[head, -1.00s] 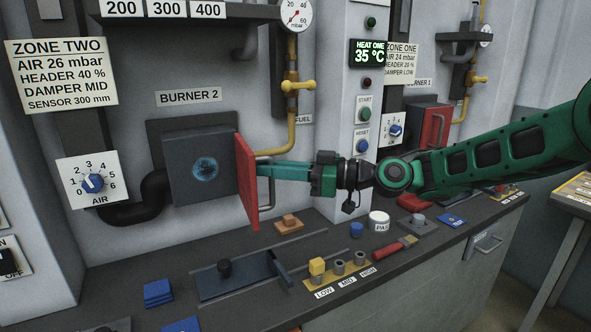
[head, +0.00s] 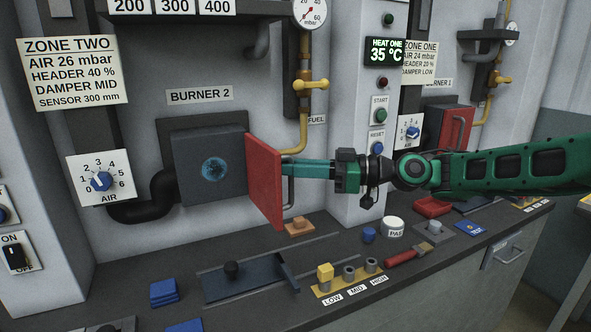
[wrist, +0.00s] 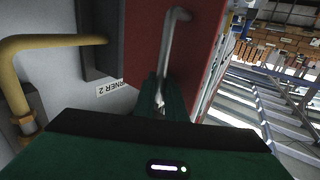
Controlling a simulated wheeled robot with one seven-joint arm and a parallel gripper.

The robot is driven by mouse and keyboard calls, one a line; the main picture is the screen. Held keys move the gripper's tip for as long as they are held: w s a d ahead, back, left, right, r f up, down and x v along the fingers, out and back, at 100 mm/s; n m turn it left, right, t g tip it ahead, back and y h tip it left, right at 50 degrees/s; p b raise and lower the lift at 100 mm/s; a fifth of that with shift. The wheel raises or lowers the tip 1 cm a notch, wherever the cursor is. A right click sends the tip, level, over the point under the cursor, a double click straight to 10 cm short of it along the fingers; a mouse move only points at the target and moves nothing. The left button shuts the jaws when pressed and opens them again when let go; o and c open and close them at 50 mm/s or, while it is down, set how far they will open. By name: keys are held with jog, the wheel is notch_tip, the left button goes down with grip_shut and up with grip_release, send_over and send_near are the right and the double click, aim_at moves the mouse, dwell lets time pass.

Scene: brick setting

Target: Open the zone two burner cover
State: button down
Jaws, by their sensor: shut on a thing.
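The red zone two burner cover (head: 264,182) stands swung out from the right edge of the dark burner box under the BURNER 2 label (head: 199,96). The box front (head: 205,168) is exposed, with a round blue glow in it. My gripper (head: 288,168) reaches in from the right, on the far side of the cover, and is shut on the cover's handle (head: 292,186). In the wrist view the grey bar handle (wrist: 173,45) runs up the red cover (wrist: 204,62) from between my fingers. The exact grip is partly hidden.
A yellow fuel pipe (head: 303,128) runs just behind the cover. The counter below holds an orange block (head: 299,226), a dark slider plate (head: 240,278) and a yellow plug rack (head: 347,283). The air dial (head: 101,181) is left of the burner.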

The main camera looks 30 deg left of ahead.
jog(key=shift+f, duration=0.1)
jog(key=c, duration=2.1)
grip_release()
jog(key=shift+d, duration=0.1)
jog(key=v, duration=1)
jog(key=shift+w+d, duration=0.25)
jog(key=shift+d, duration=0.05)
